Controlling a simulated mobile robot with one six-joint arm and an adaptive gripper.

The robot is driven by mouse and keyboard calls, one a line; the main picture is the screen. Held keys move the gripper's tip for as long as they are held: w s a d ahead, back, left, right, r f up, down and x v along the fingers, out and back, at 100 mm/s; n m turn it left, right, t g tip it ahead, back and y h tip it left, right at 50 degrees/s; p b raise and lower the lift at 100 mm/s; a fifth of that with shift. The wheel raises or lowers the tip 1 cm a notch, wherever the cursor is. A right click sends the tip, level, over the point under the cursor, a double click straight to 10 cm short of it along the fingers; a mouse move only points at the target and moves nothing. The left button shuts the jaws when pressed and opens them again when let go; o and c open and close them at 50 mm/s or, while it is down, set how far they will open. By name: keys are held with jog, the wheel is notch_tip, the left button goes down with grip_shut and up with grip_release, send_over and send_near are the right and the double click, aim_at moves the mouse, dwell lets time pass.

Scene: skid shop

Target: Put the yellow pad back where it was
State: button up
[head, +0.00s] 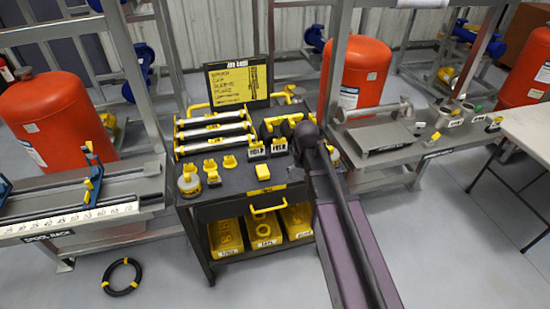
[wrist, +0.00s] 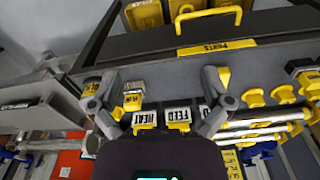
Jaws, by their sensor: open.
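The yellow pad (head: 262,171) appears to be the small yellow block on the dark cart top, near its front edge and right of several yellow caps (head: 229,163). In the wrist view a yellow piece (wrist: 224,76), likely this pad, shows partly hidden behind one fingertip. My gripper (wrist: 153,80) is open, its fingers spread wide above the cart top with nothing held between them. In the head view my dark arm (head: 348,225) reaches over the cart's right side and hides part of it. I cannot tell whether a finger touches the pad.
Blocks labelled FEED (wrist: 178,116) and HEAT (wrist: 150,118) stand close by. Yellow-ended rods (head: 214,133) lie at the cart's back left. Yellow bins (head: 265,232) sit under the drawer. A grey bench (head: 385,135) stands to the right. A black ring (head: 122,277) lies on the floor.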

jog(key=s+d+m, duration=0.1)
jog(key=s+d, duration=0.8)
jog(key=s, duration=0.3)
jog(key=shift+s+m+g, duration=0.3)
jog(key=shift+s, duration=0.1)
